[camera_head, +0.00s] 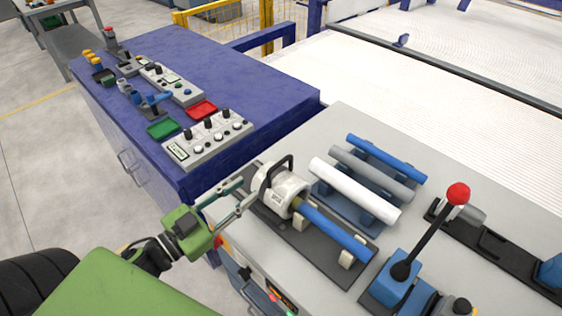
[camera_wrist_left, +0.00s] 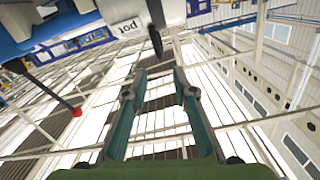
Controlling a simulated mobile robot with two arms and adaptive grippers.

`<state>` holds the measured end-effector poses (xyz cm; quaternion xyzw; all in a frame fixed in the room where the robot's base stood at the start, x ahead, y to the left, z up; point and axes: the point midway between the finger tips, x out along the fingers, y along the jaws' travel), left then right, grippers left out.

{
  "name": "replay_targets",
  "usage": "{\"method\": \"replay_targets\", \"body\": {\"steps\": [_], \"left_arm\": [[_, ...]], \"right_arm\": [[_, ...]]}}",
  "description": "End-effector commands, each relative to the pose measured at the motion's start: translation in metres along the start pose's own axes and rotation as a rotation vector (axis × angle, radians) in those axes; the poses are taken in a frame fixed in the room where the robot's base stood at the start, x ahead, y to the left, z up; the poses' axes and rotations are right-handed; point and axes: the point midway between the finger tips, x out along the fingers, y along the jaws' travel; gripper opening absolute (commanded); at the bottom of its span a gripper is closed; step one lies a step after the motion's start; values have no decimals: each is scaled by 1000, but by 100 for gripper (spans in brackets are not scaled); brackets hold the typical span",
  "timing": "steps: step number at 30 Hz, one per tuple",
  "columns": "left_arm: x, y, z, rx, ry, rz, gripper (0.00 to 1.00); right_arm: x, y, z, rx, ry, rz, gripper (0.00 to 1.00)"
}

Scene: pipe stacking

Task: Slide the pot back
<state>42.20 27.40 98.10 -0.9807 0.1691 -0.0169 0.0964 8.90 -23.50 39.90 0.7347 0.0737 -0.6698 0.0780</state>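The pot (camera_head: 285,196) is a white cylinder with a black handle (camera_head: 272,172), lying on a dark base on the grey table. A blue pipe (camera_head: 335,233) extends from its right end along the base, over white supports. My left gripper (camera_head: 243,192) is open, at the pot's left end by the handle; I cannot tell if it touches. In the left wrist view the fingers (camera_wrist_left: 160,76) stand apart with nothing between them. My right gripper is not in view.
A rack of blue, grey and white pipes (camera_head: 355,190) stands behind the pot. A black lever with a red knob (camera_head: 458,194) rises at the right. A blue cabinet (camera_head: 230,80) with control boxes and small trays stands at the upper left.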

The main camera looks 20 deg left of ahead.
Motion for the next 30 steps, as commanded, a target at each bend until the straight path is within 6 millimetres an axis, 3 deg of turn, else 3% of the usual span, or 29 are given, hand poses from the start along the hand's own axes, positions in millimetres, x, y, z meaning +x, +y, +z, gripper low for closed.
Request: {"method": "replay_targets", "body": {"steps": [21, 30], "left_arm": [[116, -1, -2, 0, 1, -3, 26], [134, -1, -1, 0, 0, -2, 26]], "right_arm": [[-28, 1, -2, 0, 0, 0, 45], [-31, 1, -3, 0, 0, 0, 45]]}}
